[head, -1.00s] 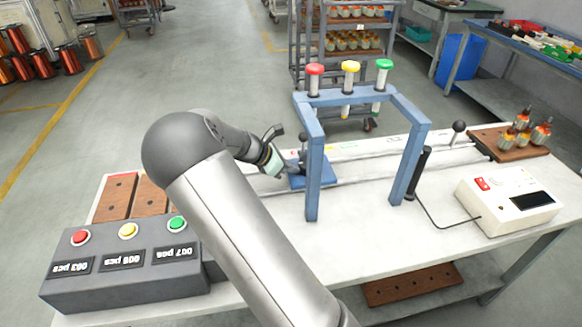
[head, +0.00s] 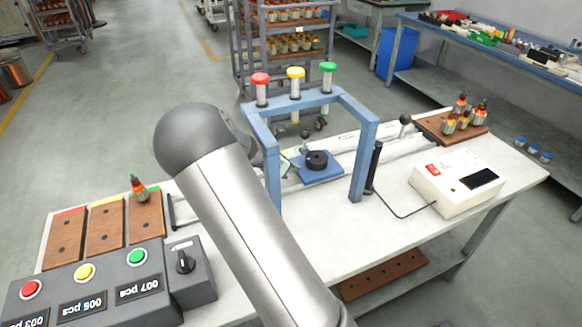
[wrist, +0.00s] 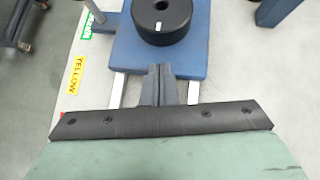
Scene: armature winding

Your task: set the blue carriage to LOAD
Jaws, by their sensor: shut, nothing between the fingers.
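The blue carriage (head: 325,174) is a flat blue plate on rails, between the posts of the blue frame (head: 359,165). It carries a black disc (head: 317,161), and a black knob (head: 305,135) stands at its far left. The wrist view shows the carriage plate (wrist: 188,64) with the black disc (wrist: 167,20) on top. My gripper (wrist: 161,72) is shut and empty, its tips at the plate's near edge. I cannot tell whether they touch it. In the head view my arm and the left post mostly hide my gripper. No LOAD label is readable.
Above the frame are red (head: 260,79), yellow (head: 295,73) and green (head: 328,67) plungers. A YELLOW label (wrist: 75,74) lies beside the rails. A button box (head: 85,290), a white meter (head: 455,190) and a wooden tray (head: 430,128) with armatures stand around the bench.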

